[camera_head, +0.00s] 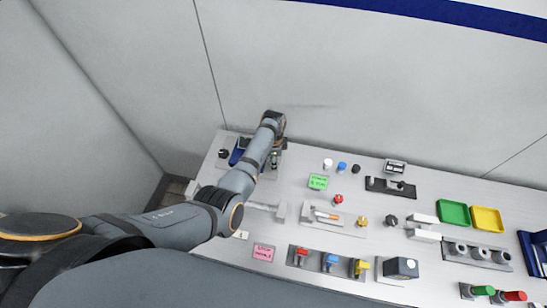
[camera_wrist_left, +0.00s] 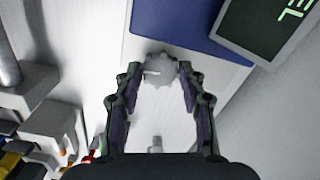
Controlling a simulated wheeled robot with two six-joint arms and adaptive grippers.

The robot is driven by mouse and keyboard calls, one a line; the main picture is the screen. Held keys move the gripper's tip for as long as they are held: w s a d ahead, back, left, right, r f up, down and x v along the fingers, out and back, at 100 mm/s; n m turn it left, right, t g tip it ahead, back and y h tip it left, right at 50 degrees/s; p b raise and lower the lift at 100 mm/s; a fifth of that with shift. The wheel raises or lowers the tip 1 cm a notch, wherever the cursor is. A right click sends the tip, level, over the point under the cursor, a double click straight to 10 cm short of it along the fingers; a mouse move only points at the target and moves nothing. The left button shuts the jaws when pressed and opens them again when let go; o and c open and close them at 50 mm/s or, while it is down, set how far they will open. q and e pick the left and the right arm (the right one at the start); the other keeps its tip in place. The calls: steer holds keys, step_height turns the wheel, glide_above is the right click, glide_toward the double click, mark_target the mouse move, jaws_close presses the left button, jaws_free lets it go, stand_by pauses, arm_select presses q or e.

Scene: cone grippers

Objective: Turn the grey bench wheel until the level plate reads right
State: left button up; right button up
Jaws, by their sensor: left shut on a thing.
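The grey wheel (camera_wrist_left: 161,66) is a pale, knobbed disc with a light mark on its left, at the top middle of the left wrist view. My left gripper (camera_wrist_left: 160,77) is shut on it, with a dark finger at each side. The level plate (camera_wrist_left: 268,24) is a dark screen with green letters, of which only "EL" shows, at the upper right of that view; its reading is outside the picture. In the head view my left gripper (camera_head: 274,160) is over the far left end of the bench, and my wrist hides the wheel. My right gripper is not in view.
A blue panel (camera_wrist_left: 185,22) lies beside the wheel. The bench (camera_head: 205,177) also holds a green tray (camera_head: 453,212), a yellow tray (camera_head: 487,219), a row of coloured switches, a pink label (camera_head: 263,252) and a green label (camera_head: 318,182). A wall stands behind it.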

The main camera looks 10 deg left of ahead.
arm_select(q)
steer(key=shift+s+f+n+p, duration=0.1)
steer(key=shift+n+p, duration=0.35)
steer(key=shift+n, duration=1.05)
steer(key=o, duration=1)
steer(key=shift+o, duration=0.7)
